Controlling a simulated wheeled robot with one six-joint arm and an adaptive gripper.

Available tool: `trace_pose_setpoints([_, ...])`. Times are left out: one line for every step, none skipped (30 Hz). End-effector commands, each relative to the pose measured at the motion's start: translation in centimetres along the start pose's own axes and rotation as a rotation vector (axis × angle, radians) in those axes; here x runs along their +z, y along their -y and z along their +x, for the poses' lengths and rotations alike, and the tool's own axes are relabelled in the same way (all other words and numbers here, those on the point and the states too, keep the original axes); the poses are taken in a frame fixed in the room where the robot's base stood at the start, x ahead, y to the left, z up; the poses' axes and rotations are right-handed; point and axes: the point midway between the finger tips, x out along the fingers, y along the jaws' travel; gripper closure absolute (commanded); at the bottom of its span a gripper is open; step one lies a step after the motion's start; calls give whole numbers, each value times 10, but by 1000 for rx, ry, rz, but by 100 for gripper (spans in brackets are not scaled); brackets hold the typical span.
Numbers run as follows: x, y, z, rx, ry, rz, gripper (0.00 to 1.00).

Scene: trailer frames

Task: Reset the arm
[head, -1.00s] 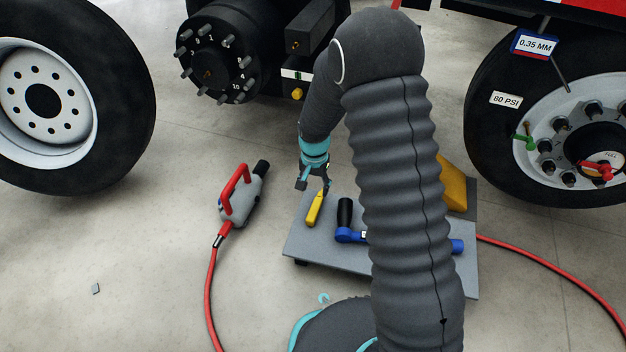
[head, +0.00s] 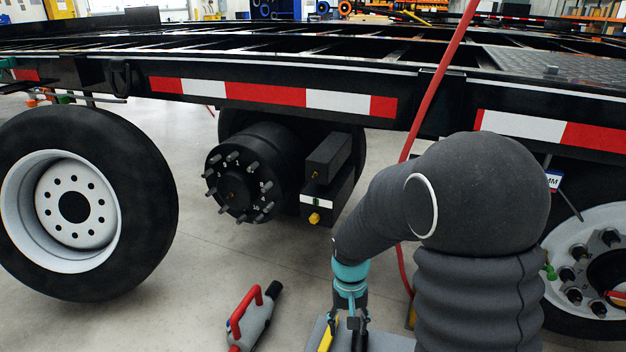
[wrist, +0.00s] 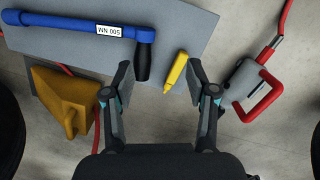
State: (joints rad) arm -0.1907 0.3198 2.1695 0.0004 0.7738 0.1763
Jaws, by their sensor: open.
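My arm (head: 480,210) is bent, with its gripper (head: 350,330) hanging down at the bottom of the head view. In the wrist view my gripper (wrist: 160,80) is open, its two fingers apart with nothing held between them. Below it is a grey board (wrist: 215,22). A yellow pen-like tool (wrist: 176,72) lies there, close to the right finger in the wrist view. The board is mostly cut off in the head view.
A grey tool with a red handle (head: 245,318) lies on the floor left of the board. A yellow wedge (wrist: 62,100) is beside the board. A wheel (head: 85,205), a studded hub (head: 240,175) and the trailer frame (head: 270,95) stand ahead. A red hose (head: 440,80) hangs down.

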Motion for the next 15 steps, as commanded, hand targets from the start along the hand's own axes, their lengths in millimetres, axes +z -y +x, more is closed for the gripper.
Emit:
trace_pose_setpoints([10,-5,-23,-4,-20,-11,43])
trace_pose_setpoints([16,-8,-32,-6,-29,-19,43])
trace_pose_setpoints([24,-11,-45,-8,-40,-29,43])
trace_pose_setpoints([30,-14,-54,-9,-50,-36,43])
trace_pose_setpoints([36,-16,-63,-11,-61,-43,43])
trace_pose_setpoints([44,-20,-74,-13,-73,-50,43])
trace_pose_setpoints([50,-22,-83,-14,-84,-56,43])
trace_pose_setpoints([56,-25,-91,-15,-96,-60,43])
trace_pose_setpoints([64,-28,-102,-16,-112,-65,43])
trace_pose_setpoints([70,-30,-110,-17,-124,-69,43])
trace_pose_setpoints([77,-33,-118,-18,-136,-73,43])
trace_pose_setpoints([84,-36,-128,-19,-153,-75,43])
trace_pose_setpoints([91,-38,-135,-20,-166,-76,43])
trace_pose_setpoints([96,-41,-143,-20,-180,-78,43])
trace_pose_setpoints([104,-44,-152,-21,-200,-79,43])
